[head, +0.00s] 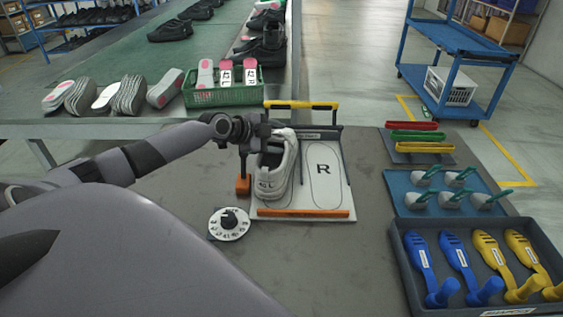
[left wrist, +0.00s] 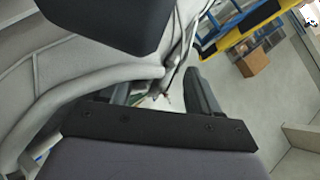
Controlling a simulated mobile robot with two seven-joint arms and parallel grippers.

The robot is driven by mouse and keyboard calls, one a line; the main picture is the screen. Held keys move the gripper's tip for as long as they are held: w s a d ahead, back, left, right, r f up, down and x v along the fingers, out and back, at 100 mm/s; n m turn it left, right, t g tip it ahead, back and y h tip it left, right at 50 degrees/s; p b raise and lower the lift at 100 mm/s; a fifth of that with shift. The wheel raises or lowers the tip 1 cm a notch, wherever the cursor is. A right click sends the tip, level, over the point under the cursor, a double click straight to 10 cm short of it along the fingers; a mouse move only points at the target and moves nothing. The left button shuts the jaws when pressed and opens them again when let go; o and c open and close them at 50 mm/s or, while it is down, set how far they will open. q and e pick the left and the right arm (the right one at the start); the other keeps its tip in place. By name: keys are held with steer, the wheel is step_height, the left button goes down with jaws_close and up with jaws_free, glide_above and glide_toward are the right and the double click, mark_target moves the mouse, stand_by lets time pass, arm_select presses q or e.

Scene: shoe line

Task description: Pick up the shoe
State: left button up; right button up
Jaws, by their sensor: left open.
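A light grey-white shoe (head: 275,172) stands on the left half of a white board (head: 345,205), heel towards me. The board's right half shows a bare sole outline marked R. My left gripper (head: 258,143) is open at the shoe's upper left side, close to its collar. In the left wrist view the shoe (left wrist: 50,85) fills the left side, and the dark fingers of my left gripper (left wrist: 165,70) are near its edge. I cannot tell whether they touch it. My right gripper is out of view.
An orange bar (head: 303,213) edges the board's front, a yellow bar its back. A dial (head: 229,223) lies left. On the right are coloured strips (head: 418,137), a blue mat (head: 425,207) with several grey-green pieces, and a dark tray (head: 420,297) of shoe trees. A conveyor (head: 110,105) stands behind.

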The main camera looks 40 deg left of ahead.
arm_select(q)
steer(key=shift+s, duration=0.1)
jaws_close()
stand_by(0.4)
